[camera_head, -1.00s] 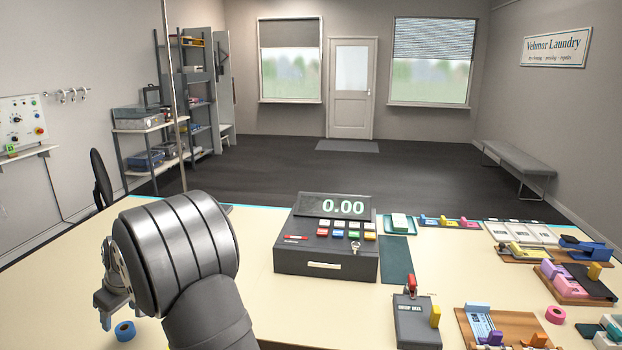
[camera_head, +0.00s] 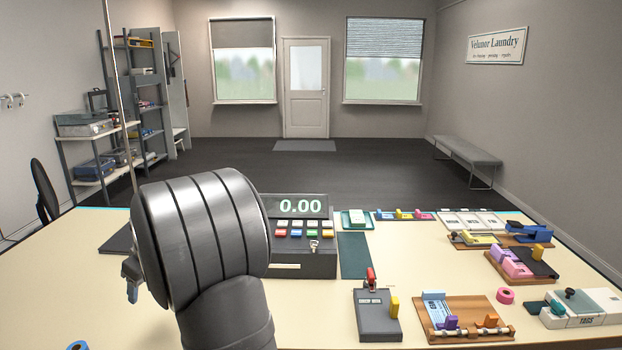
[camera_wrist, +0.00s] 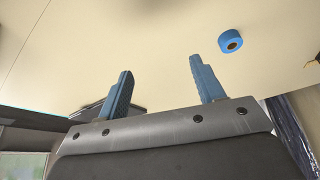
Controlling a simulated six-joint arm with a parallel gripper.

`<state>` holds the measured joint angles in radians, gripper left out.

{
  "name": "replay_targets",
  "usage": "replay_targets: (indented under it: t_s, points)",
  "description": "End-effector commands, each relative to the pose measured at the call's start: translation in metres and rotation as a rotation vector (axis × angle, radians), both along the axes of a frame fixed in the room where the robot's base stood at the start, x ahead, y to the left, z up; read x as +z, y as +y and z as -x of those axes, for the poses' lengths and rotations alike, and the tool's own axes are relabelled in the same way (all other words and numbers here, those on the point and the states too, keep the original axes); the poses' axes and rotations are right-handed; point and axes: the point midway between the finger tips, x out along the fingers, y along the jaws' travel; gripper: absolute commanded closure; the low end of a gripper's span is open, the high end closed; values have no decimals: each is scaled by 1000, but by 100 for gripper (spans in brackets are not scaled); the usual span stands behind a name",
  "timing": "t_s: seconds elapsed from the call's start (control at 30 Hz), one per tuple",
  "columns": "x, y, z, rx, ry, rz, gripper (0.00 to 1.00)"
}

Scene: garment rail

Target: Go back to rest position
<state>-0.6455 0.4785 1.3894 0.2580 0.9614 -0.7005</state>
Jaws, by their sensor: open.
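My gripper (camera_wrist: 160,88) is open and empty in the wrist view, its two blue-grey fingers spread apart. The cream counter top shows beyond them, and a blue tape roll (camera_wrist: 230,41) lies there to the right of the fingers, apart from them. In the head view my arm's large grey wrist hides most of the gripper; only a small part of it shows at the wrist's left side. The blue roll (camera_head: 77,346) is cut off at the bottom left edge there.
A cash register (camera_head: 302,262) reading 0.00 stands just right of my wrist. A grey device with a red handle (camera_head: 378,317), a wooden tray (camera_head: 480,338), a pink roll (camera_head: 505,296) and other trays fill the counter's right. The left counter (camera_head: 60,270) is mostly clear.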

Motion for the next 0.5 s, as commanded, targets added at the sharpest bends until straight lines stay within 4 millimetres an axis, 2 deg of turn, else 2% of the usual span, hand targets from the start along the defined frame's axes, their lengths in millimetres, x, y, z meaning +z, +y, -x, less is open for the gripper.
replay_targets:
  t_s: [0.1, 0.5]
  points:
    - [0, -19, -17, -55, 1, 2, 38]
    - [-1, -82, -66, -228, 5, 6, 38]
